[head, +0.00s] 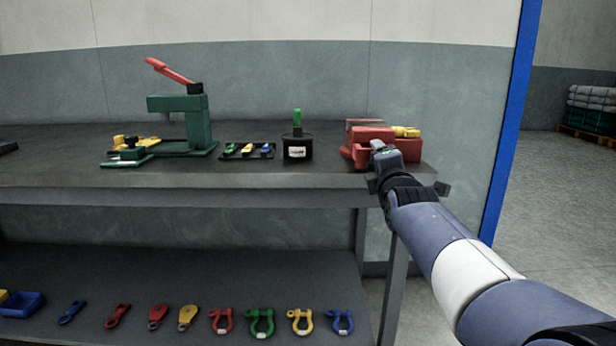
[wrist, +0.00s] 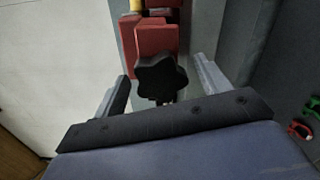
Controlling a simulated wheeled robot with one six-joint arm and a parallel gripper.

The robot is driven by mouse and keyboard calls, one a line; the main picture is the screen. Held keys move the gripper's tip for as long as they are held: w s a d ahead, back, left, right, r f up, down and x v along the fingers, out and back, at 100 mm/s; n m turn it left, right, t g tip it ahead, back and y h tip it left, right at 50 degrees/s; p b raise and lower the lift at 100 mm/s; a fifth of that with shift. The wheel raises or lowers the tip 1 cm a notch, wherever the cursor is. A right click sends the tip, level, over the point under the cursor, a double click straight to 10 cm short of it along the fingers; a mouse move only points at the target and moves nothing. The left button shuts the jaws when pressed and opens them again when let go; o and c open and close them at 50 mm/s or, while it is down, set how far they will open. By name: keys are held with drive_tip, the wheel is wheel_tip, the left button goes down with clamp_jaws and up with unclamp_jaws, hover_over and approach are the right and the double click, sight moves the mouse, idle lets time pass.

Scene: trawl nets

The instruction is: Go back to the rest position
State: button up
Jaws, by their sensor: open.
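My gripper (head: 405,186) is at the right end of the workbench, in front of the red vise (head: 372,135). In the wrist view its two fingers (wrist: 161,70) stand wide apart. A black star-shaped knob (wrist: 162,78) shows between them, with a clear gap on each side, so nothing is gripped. The red vise body (wrist: 156,38) lies just beyond the knob. A yellow piece (head: 405,131) is at the right of the vise. My arm reaches in from the lower right and hides part of the bench edge.
The bench top (head: 60,175) also carries a green press (head: 182,122) with a red lever, a small black tray (head: 235,155) and a black pot (head: 298,148) with a green pin. Several shackles, including a green one (head: 261,320), lie on the lower shelf. Open floor (head: 555,210) lies right of the blue post (head: 510,120).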

drive_tip(key=m+p, duration=0.2)
drive_tip(key=m, duration=1)
drive_tip(key=shift+m, duration=0.3)
idle(0.4)
